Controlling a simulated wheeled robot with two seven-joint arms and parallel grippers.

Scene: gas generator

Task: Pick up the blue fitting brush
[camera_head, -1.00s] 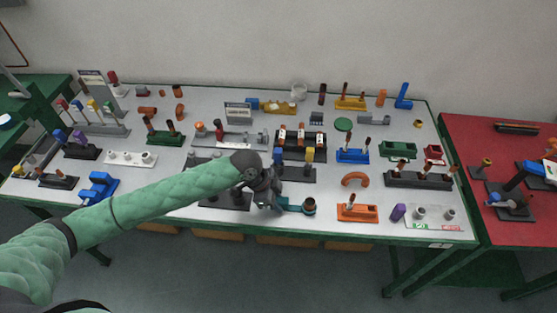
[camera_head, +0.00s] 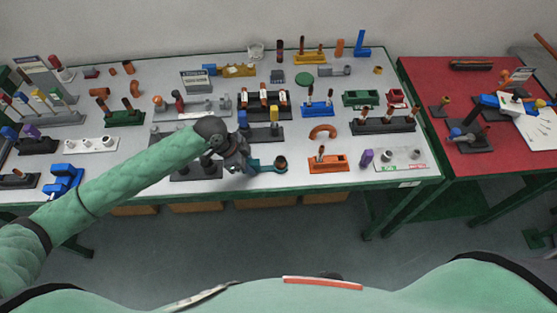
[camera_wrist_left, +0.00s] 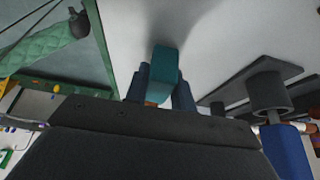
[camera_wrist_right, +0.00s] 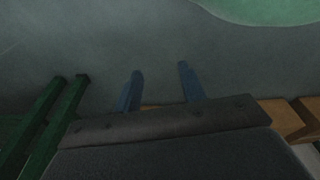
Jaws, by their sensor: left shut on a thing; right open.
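The blue fitting brush (camera_head: 266,166) looks teal, with a handle and a round, cup-like end that is brown inside. It is near the front edge of the table, in the head view. My left gripper (camera_head: 246,168) is shut on its handle, at its left end. In the left wrist view, the teal handle (camera_wrist_left: 164,72) sits between the two fingers. I cannot tell whether the brush still touches the table. My right gripper (camera_wrist_right: 160,76) is open and empty over the grey floor in the right wrist view; it is not visible in the head view.
An orange holder (camera_head: 327,163), a purple piece (camera_head: 366,157) and a clear tray (camera_head: 402,160) stand to the right along the front edge. A blue holder (camera_head: 318,110) is behind. A red table (camera_head: 470,95) adjoins on the right. Wooden boxes (camera_head: 197,208) show under the table.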

